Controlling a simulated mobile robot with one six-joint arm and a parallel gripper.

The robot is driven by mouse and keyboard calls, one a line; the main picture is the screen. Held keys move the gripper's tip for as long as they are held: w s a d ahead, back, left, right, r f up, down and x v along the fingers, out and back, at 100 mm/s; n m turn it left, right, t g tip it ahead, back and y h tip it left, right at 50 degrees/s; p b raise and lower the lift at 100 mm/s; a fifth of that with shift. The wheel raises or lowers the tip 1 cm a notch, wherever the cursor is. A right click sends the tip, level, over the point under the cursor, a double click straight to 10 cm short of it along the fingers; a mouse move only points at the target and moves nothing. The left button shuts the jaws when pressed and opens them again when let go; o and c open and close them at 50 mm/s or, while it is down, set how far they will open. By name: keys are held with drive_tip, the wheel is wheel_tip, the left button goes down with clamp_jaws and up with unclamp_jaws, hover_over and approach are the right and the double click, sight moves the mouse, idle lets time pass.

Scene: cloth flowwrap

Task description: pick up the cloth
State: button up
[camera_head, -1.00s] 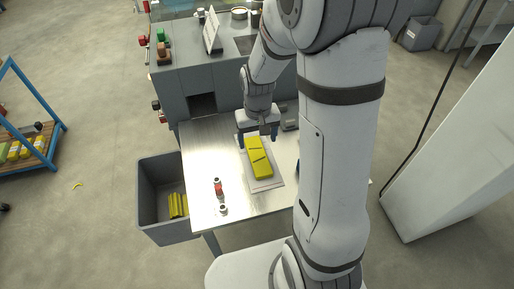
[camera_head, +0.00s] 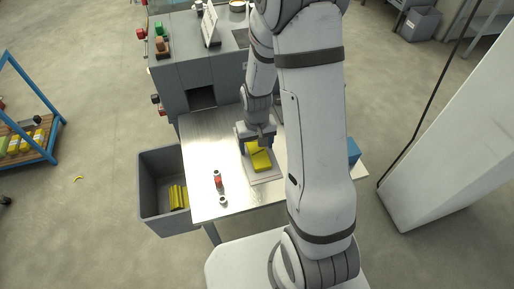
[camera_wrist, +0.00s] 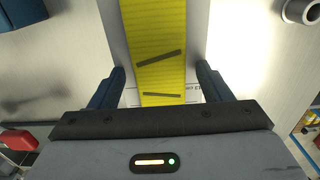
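A yellow cloth (camera_head: 260,160) with dark stripes lies flat on a pale mat (camera_head: 272,175) on the metal table. My gripper (camera_head: 257,141) is over the far part of the cloth and hides some of it in the head view. In the wrist view the cloth (camera_wrist: 156,50) runs between the two blue fingers of my gripper (camera_wrist: 158,82). The fingers are spread wide with a gap on each side of the cloth. Whether the fingertips touch the mat is not clear.
A red and white bottle (camera_head: 217,180) and a small white item (camera_head: 223,201) stand on the table (camera_head: 207,150) left of the mat. A grey bin (camera_head: 150,190) holding yellow cloths stands left of the table. A grey machine (camera_head: 180,75) is behind. A blue object (camera_head: 353,151) shows at right.

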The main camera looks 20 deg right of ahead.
drive_tip(key=c, duration=0.9)
